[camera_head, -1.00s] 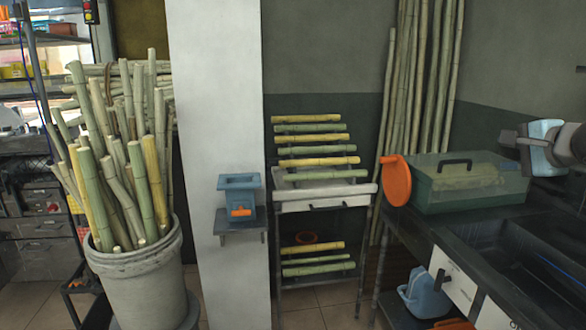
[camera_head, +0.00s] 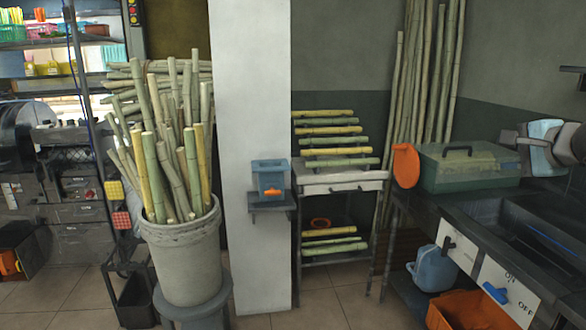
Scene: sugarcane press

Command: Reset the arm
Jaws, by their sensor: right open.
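My right gripper (camera_head: 578,77) shows only as a small dark part at the right edge, high in front of the grey wall. It is open, with nothing seen between its fingers, and stands apart from the things below it. Most of it and its arm are cut off by the frame. My left gripper is not in view.
A bucket of cane (camera_head: 184,262) stands on a stool at left, beside a white pillar (camera_head: 250,80). A cane rack (camera_head: 342,186) stands behind. At right, a dark counter (camera_head: 425,205) holds a green box (camera_head: 472,172); an orange bin (camera_head: 470,312) sits below. Floor shows between them.

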